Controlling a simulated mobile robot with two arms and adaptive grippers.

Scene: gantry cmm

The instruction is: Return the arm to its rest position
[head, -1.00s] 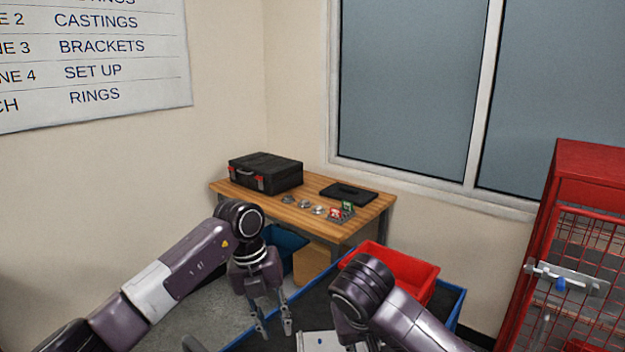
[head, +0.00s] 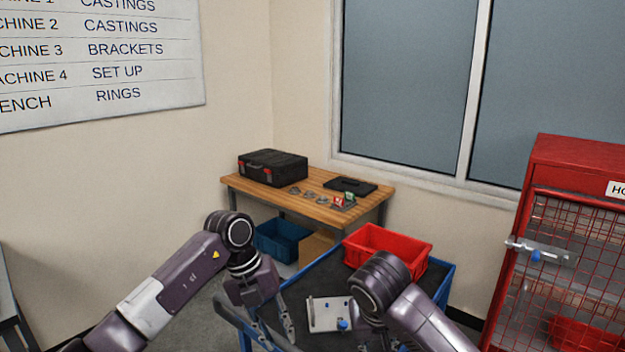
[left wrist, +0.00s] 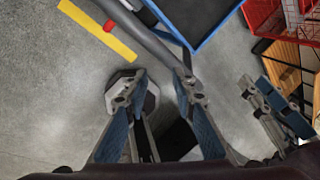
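My left gripper (head: 279,340) hangs fingers down over the near left side of the cart in the head view. In the left wrist view its fingers (left wrist: 160,92) stand apart with nothing between them, and grey floor shows beyond. My left arm reaches in from the left, bent at a dark joint. My right arm comes in from the lower right. Its gripper (head: 381,343) is cut off by the bottom edge, beside a pale plate with a blue knob (head: 325,314) on the cart. I cannot tell whether it is open.
The blue-edged cart (head: 310,278) carries a red bin (head: 385,243). Behind it is a wooden bench (head: 300,206) with a black case (head: 272,167) and small parts. A blue bin (head: 280,240) sits underneath. A red mesh cabinet (head: 570,260) stands at right.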

